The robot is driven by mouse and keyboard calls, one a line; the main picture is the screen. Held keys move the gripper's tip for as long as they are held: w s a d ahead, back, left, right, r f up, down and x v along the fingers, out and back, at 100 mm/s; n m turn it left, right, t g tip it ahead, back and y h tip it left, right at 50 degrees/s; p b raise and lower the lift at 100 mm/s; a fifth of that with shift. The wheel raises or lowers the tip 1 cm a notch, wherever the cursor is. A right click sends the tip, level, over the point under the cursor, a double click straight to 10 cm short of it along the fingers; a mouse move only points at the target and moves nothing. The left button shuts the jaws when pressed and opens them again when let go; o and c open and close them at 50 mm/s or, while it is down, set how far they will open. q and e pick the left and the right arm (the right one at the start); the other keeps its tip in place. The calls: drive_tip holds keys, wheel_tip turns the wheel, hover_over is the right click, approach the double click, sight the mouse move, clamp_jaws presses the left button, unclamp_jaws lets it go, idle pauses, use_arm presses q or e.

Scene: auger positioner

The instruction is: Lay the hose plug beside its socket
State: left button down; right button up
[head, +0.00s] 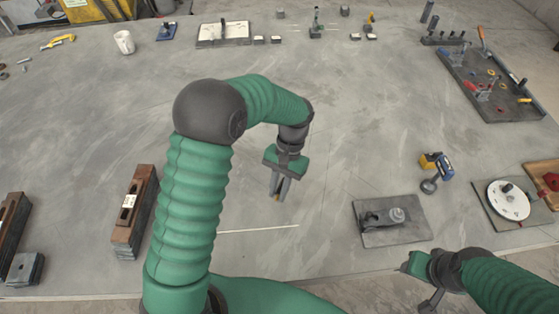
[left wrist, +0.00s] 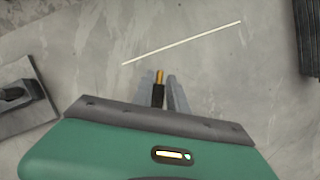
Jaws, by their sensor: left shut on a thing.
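My left gripper (head: 279,192) is over the middle of the grey table and points down. It is shut on the hose plug, a small dark piece with a brass-coloured tip (left wrist: 159,80), which shows between the fingers in the left wrist view. The tip barely shows in the head view. A grey plate (head: 368,238) with a dark block and a round grey part lies to the right of the gripper; I cannot tell whether this carries the socket. The plate also shows at the left of the left wrist view (left wrist: 15,122). My right gripper (head: 421,278) is low at the right; its fingers are unclear.
A thin pale strip (head: 260,229) lies on the table just below the left gripper. A brown block (head: 134,212) stands to the left. A yellow-and-blue tool (head: 437,165), a white dial (head: 508,199) and a dark tool tray (head: 492,84) are at the right. The table centre is clear.

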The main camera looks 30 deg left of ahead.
use_arm(q)
drive_tip(key=s+m, duration=0.1)
drive_tip(key=s, duration=0.2)
drive_tip(key=s+d+f+m+y, duration=0.1)
drive_tip(key=s+m, duration=0.1)
drive_tip(key=s, duration=0.1)
drive_tip(key=s+d+f+m, duration=0.1)
drive_tip(key=s, duration=0.2)
drive_tip(key=shift+s+d+m+y+b, duration=0.1)
drive_tip(key=shift+d+m+y+b, duration=0.2)
drive_tip(key=shift+y, duration=0.1)
drive_tip(key=s+m, duration=0.1)
drive_tip(key=s, duration=0.1)
drive_tip(key=s+m+t, duration=0.1)
drive_tip(key=s, duration=0.2)
drive_tip(key=s+f+m+y, duration=0.1)
drive_tip(key=s+m, duration=0.1)
drive_tip(key=s, duration=0.1)
drive_tip(key=shift+s+m+t, duration=0.3)
drive_tip(key=shift+s, duration=0.15)
drive_tip(key=shift+a, duration=0.1)
drive_tip(key=shift+w, duration=0.1)
